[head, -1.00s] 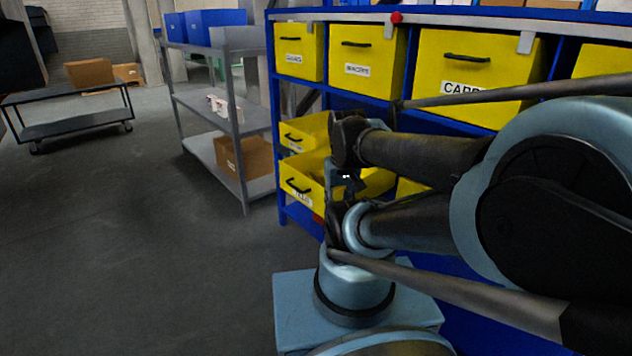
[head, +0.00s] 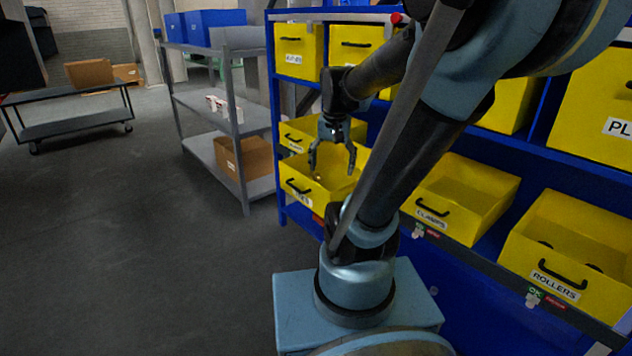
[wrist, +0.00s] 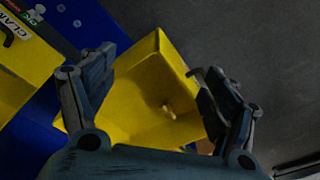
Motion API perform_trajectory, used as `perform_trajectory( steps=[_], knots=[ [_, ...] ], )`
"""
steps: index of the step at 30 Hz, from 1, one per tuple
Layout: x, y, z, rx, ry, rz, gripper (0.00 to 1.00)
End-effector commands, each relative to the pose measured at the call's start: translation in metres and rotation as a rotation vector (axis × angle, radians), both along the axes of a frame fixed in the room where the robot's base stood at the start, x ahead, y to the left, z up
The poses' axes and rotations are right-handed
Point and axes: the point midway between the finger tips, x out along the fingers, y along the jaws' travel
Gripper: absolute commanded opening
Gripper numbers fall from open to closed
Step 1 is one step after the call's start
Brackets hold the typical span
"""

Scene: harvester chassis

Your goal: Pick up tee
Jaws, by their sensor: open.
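A small pale piece, probably the tee (wrist: 167,108), lies inside an open yellow bin (wrist: 128,105) in the wrist view. In the head view this bin (head: 318,196) is the pulled-out one at the left end of the lower shelf; a tiny pale spot (head: 317,177) inside may be the same piece. My gripper (head: 332,168) points down above the bin, fingers spread and empty. In the wrist view my gripper (wrist: 150,72) has its two fingers on either side of the bin, with the pale piece between them, nearer the right finger. The exact height gap is unclear.
The blue rack holds more open yellow bins, including the clamps bin (head: 450,220) and the rollers bin (head: 570,270). Closed yellow drawers (head: 297,50) sit above my gripper. A grey shelf (head: 215,105) stands to the left, and the floor (head: 130,230) is clear.

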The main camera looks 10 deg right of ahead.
Motion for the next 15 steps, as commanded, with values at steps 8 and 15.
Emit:
perform_trajectory(
  steps=[8, 15],
  knots=[
    [0.064, 0.000, 0.017, 0.018, 0.032, -0.164, 0.80],
    [0.121, 0.000, 0.019, 0.030, 0.061, -0.309, 0.80]
  ],
)
